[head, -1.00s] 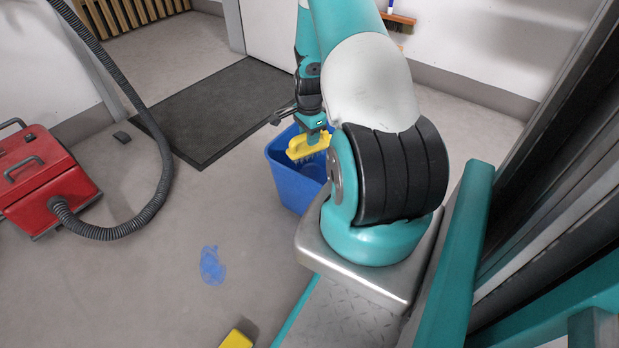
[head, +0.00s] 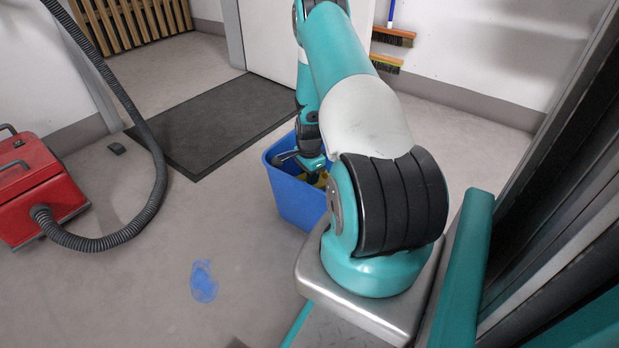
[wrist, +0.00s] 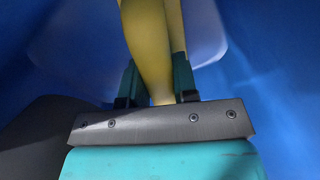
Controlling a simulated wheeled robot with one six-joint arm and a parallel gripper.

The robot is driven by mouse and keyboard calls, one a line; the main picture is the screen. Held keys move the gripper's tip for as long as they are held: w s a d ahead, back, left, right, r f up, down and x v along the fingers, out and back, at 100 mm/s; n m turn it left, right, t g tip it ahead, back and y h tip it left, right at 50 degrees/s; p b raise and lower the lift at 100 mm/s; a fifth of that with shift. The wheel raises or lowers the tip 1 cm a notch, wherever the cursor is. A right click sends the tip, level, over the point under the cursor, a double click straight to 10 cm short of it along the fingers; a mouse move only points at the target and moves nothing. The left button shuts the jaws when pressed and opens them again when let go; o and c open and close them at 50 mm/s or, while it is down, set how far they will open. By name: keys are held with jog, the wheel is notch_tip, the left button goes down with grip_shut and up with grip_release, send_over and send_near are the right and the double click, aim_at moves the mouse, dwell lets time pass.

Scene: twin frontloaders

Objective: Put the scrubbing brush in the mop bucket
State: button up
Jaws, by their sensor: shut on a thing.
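The blue mop bucket (head: 297,195) stands on the floor left of my arm's base in the head view. My gripper (head: 318,176) is at the bucket's mouth, pointing down into it. In the wrist view my gripper (wrist: 156,88) is shut on the yellow scrubbing brush (wrist: 150,50), with blue bucket walls (wrist: 285,70) all around. Only a small yellow part of the brush (head: 321,182) shows in the head view. Its bristles are hidden, and I cannot tell whether it touches the bucket's bottom.
A red vacuum cleaner (head: 38,190) with a black hose (head: 150,195) stands at the left. A dark mat (head: 215,120) lies behind the bucket. A blue smear (head: 203,282) marks the floor in front. Brooms (head: 392,37) hang on the back wall. The floor around the bucket is mostly clear.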

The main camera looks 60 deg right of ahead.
jog(key=shift+f, duration=0.1)
jog(key=shift+f, duration=0.5)
jog(key=o, duration=0.8)
jog(key=shift+o, duration=0.2)
